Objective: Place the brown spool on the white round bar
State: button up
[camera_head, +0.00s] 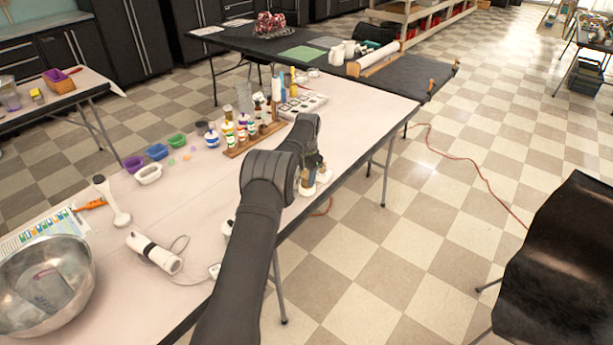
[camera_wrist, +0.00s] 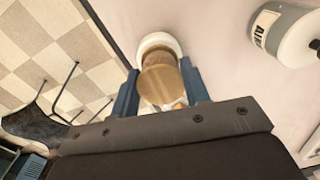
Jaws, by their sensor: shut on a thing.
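The brown spool (camera_wrist: 160,84) is between the two blue fingers of my gripper (camera_wrist: 160,88) in the wrist view, and the gripper is shut on it. A white round bar (camera_wrist: 157,39) shows just beyond the spool's far end, its rim curving around it. I cannot tell whether the spool touches the bar. In the head view my gripper (camera_head: 313,164) is low over the right edge of the pale table, partly hidden by my arm. A brown spool-like piece (camera_head: 306,183) and a white round piece (camera_head: 325,176) show below it there.
A white-and-grey labelled container (camera_wrist: 285,32) lies at the upper right in the wrist view. In the head view, a wooden rack with small bottles (camera_head: 250,136) stands left of my gripper. A metal bowl (camera_head: 75,300) is at the near left. The table edge is close to my gripper.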

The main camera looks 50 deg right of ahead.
aim_at(307, 174)
jog(key=shift+f, duration=0.25)
jog(key=o, duration=1)
jog(key=shift+c, duration=0.2)
jog(key=shift+r, duration=0.1)
notch_tip(307, 174, up, 12)
jog(key=shift+s, duration=0.15)
jog(key=shift+f, duration=4.35)
jog(key=shift+f, duration=0.1)
